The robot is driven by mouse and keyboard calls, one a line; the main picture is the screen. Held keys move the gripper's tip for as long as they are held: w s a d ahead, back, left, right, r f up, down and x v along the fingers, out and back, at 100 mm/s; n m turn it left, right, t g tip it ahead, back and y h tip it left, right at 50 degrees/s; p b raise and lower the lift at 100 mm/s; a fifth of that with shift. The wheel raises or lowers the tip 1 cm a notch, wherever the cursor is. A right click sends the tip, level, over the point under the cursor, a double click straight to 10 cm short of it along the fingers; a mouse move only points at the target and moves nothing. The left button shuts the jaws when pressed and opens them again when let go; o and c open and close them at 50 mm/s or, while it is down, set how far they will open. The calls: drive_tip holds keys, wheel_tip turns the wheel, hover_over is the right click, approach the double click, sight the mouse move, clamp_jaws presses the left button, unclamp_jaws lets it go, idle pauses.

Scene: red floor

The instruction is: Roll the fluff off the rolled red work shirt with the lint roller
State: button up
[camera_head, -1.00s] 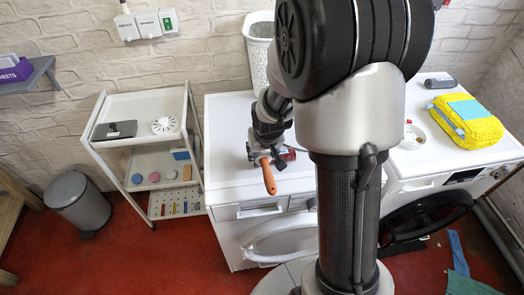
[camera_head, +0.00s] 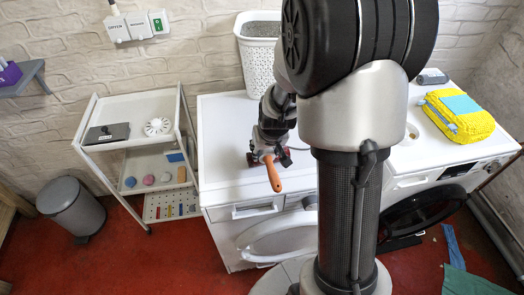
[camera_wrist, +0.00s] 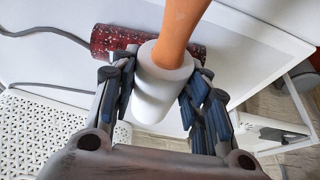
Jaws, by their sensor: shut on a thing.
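The lint roller has an orange handle and a white roll. In the wrist view my gripper (camera_wrist: 162,76) is shut on the roller's white roll (camera_wrist: 158,95), one finger on each side, with the orange handle (camera_wrist: 181,28) pointing away. The rolled red work shirt (camera_wrist: 113,40) lies behind the roll, dark red with pale specks of fluff; the roller hides its middle, and I cannot tell whether they touch. In the head view my gripper (camera_head: 266,150) is low over the left white machine, the handle (camera_head: 273,175) points toward its front edge, and the shirt (camera_head: 252,160) is mostly hidden.
A white basket (camera_head: 258,60) stands at the machine's back. A grey cable (camera_wrist: 45,30) runs to the shirt's left end. A yellow folded thing (camera_head: 459,115) lies on the right machine. A white trolley (camera_head: 98,100) stands left. The left machine's top is clear at its left.

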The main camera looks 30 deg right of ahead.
drive_tip(key=shift+s+d+b, duration=0.2)
drive_tip(key=shift+d+b, duration=0.6)
drive_tip(key=shift+s+d+f+b, duration=0.15)
drive_tip(key=shift+s+d, duration=0.1)
drive_tip(key=shift+d, duration=0.85)
drive_tip(key=shift+s+d+r+b, duration=0.15)
drive_tip(key=shift+s+d, duration=0.1)
drive_tip(key=shift+d, duration=0.8)
drive_tip(key=shift+a+f, duration=0.1)
